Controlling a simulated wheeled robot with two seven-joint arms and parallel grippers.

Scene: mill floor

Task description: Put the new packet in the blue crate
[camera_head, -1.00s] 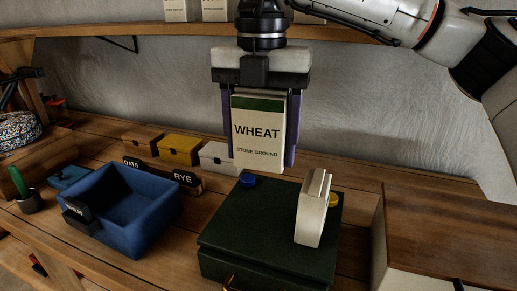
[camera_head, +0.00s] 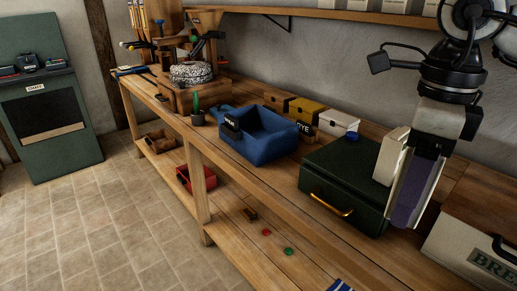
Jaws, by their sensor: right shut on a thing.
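Another pale packet (camera_head: 391,154) stands on the green box, partly hidden by the gripper. The blue crate (camera_head: 270,154) sits on the bench in the middle, left of the gripper and well apart from it. A dark label hangs on its left side, and the part of its inside that shows looks empty. My left gripper is not in view.
The dark green box (camera_head: 335,175) with a brass handle stands between crate and gripper. Small boxes, one yellow (camera_head: 306,110), stand behind the crate. A bread bin (camera_head: 475,255) is at the lower right.

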